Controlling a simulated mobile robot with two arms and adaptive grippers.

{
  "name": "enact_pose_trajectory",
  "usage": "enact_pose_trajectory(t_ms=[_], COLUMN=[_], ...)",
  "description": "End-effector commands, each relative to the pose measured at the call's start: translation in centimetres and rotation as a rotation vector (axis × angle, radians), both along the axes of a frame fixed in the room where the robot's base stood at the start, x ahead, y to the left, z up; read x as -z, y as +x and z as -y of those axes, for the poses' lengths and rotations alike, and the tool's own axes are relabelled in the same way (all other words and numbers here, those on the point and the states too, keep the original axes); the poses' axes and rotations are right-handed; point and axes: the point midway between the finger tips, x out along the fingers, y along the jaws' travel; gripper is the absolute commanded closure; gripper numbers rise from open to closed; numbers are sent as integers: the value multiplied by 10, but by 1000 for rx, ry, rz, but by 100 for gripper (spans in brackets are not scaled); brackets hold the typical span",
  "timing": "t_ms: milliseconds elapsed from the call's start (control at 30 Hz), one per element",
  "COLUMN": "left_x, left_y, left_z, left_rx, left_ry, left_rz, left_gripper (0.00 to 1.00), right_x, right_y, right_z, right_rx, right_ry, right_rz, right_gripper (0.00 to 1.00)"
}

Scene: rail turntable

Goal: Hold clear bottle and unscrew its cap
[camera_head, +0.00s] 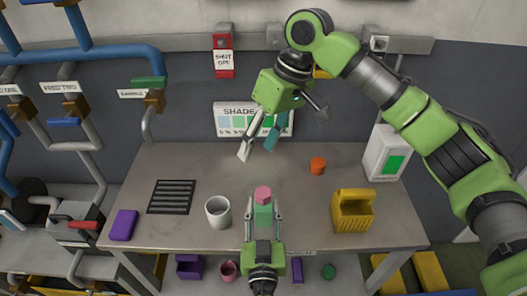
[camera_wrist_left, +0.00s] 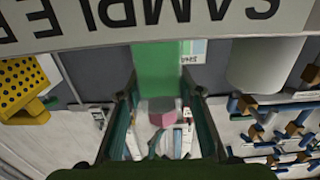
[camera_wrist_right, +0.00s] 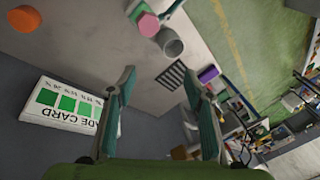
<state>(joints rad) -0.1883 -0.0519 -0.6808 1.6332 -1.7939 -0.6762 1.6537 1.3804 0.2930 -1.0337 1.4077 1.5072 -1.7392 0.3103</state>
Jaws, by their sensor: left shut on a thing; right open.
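The bottle (camera_head: 263,215) stands upright at the front middle of the bench; its body looks green, with a pink cap (camera_head: 263,193) on top. My left gripper (camera_head: 263,207) comes in from the front and is shut on the bottle's body, one finger on each side, below the cap. In the left wrist view the pink cap (camera_wrist_left: 162,112) shows between the fingers. My right gripper (camera_head: 258,146) is open and empty above the back of the bench, apart from the bottle. The right wrist view shows the cap (camera_wrist_right: 148,24) beyond its fingertips (camera_wrist_right: 158,80).
A grey mug (camera_head: 218,212) stands close left of the bottle. A yellow caddy (camera_head: 352,210), an orange cylinder (camera_head: 318,165) and a white-green container (camera_head: 386,152) are to the right. A dark grille (camera_head: 171,197) and purple block (camera_head: 123,225) lie left. A shade card (camera_head: 238,118) stands at the back.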

Motion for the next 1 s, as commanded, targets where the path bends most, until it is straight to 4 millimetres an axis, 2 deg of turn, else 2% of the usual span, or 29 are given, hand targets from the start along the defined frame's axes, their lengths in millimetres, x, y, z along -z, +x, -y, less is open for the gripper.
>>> enact_pose_trajectory(t_ms=[200, 467, 567, 1000], left_x=[1, 0, 0, 0], left_y=[0, 0, 0, 0], left_z=[0, 0, 0, 0], left_rx=[0, 0, 0, 1], left_ry=[0, 0, 0, 0], left_rz=[-1, -1, -1, -1], left_gripper=[100, 100, 100, 100], right_x=[2, 9, 21, 100], right_y=[-20, -26, -26, -26], right_z=[2, 8, 9, 9], right_rx=[-215, -287, -286, -283], right_ry=[-238, -329, -330, -326], right_rz=[74, 93, 91, 91], right_gripper=[53, 53, 53, 53])
